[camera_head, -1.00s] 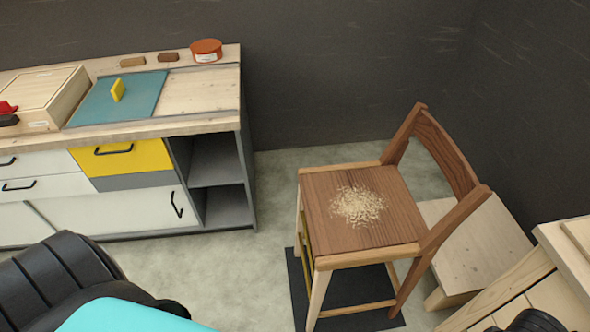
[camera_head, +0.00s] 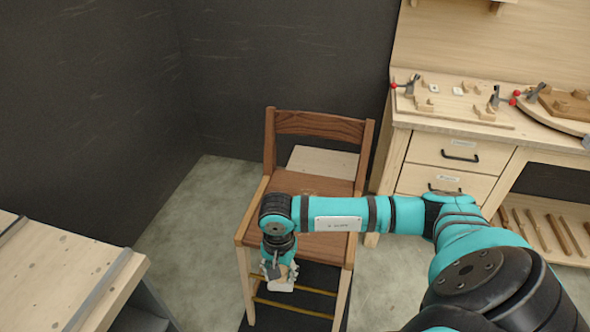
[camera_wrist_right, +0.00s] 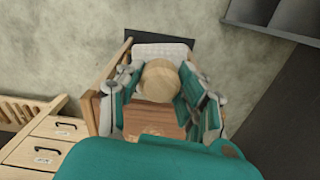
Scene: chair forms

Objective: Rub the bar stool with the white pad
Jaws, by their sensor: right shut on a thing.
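The bar stool (camera_head: 325,187) has a brown wooden seat and backrest with pale legs, and stands ahead of me. My right arm crosses over its seat from the right. My right gripper (camera_head: 280,268) points down near the seat's front left edge. It is shut on the white pad (camera_head: 281,286). In the right wrist view the pad (camera_wrist_right: 150,48) shows behind a round wooden knob (camera_wrist_right: 158,82) between the fingers. The seat (camera_wrist_right: 150,118) shows beyond it, with a few pale specks. I cannot tell whether the pad touches the stool. My left gripper is out of view.
A workbench with drawers (camera_head: 455,152) and clamps stands at the right. A wooden-topped cabinet (camera_head: 60,270) is at the lower left. A pale wooden piece (camera_head: 323,160) is behind the stool, and a dark mat (camera_head: 262,318) lies below it. Open floor lies left of the stool.

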